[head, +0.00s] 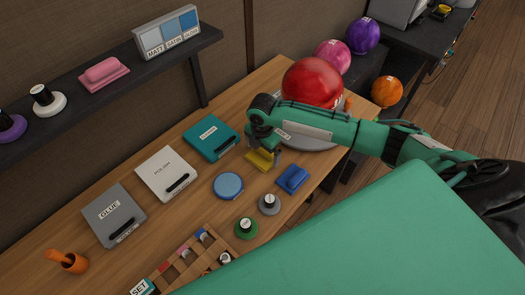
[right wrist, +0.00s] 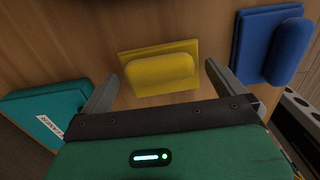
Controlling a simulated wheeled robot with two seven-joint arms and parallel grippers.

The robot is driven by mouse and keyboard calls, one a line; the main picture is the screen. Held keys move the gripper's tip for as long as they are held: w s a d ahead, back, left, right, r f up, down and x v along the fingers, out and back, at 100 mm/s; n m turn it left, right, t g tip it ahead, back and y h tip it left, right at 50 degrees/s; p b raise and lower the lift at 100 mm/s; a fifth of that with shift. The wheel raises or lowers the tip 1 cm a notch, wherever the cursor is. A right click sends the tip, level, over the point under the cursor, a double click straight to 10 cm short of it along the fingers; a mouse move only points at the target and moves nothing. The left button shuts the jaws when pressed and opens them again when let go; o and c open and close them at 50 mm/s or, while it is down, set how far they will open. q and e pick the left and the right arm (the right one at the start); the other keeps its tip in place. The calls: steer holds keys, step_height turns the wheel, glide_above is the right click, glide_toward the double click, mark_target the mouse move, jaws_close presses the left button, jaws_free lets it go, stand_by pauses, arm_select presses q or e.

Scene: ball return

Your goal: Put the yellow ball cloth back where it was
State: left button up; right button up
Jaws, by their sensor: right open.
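The yellow ball cloth (head: 259,160) lies on the wooden workbench (head: 150,218), partly hidden by my right gripper in the head view. In the right wrist view the yellow cloth (right wrist: 160,70) is a flat square with a rounded raised grip on top. My right gripper (head: 264,143) is above it. Its two fingers (right wrist: 160,88) are open, one on each side of the near part of the cloth, and nothing is between them that I can tell is held. My left gripper is not in view.
A blue cloth (head: 292,178) lies just right of the yellow one, and a teal box (head: 210,137) lies to its left. A blue round tin (head: 228,185) is nearby. A red ball (head: 312,84) rests behind my right arm. A wall shelf (head: 110,75) holds a pink block (head: 103,73).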

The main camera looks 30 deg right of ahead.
mark_target(263, 151)
step_height(263, 151, up, 12)
steer(key=b, duration=0.1)
steer(key=shift+f, duration=0.2)
steer(key=shift+f, duration=0.1)
stand_by(0.4)
